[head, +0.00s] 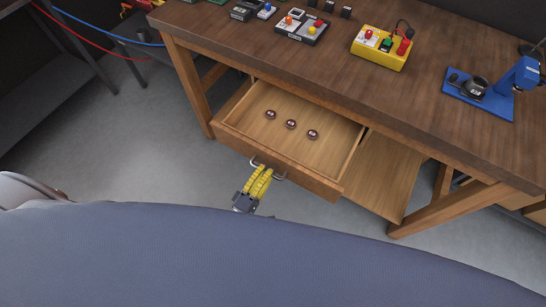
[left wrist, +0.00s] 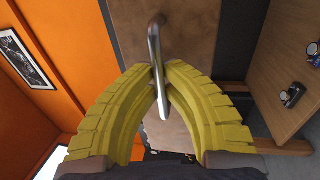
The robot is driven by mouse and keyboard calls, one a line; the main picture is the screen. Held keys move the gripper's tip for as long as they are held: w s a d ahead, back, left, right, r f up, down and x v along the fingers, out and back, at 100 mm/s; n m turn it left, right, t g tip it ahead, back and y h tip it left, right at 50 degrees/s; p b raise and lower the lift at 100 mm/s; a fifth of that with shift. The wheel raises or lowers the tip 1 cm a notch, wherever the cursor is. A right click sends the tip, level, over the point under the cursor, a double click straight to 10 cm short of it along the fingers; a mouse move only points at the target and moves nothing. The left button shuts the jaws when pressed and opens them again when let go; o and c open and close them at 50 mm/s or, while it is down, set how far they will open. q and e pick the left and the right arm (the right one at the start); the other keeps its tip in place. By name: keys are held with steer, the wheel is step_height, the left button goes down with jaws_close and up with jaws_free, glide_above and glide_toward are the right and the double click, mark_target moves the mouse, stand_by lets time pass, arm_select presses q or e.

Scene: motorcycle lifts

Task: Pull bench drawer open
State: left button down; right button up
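The bench drawer (head: 312,184) stands pulled out from under the wooden bench (head: 400,100), its inside showing. Its metal bar handle (head: 281,178) is on the drawer front and also shows in the left wrist view (left wrist: 155,45). My right gripper is in neither view.
Several small round dark things, one of them here (head: 291,124), lie in the drawer. A yellow control box (head: 381,48) and a blue stand (head: 480,95) are on the bench top. Grey floor (head: 130,150) is clear left of the drawer.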

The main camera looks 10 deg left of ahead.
arm_select(q)
steer(key=shift+r+v, duration=0.15)
steer(key=shift+v, duration=0.6)
steer(key=shift+r+v, duration=0.15)
steer(key=shift+v, duration=0.6)
steer(key=c, duration=1.5)
jaws_free()
steer(key=v, duration=1.2)
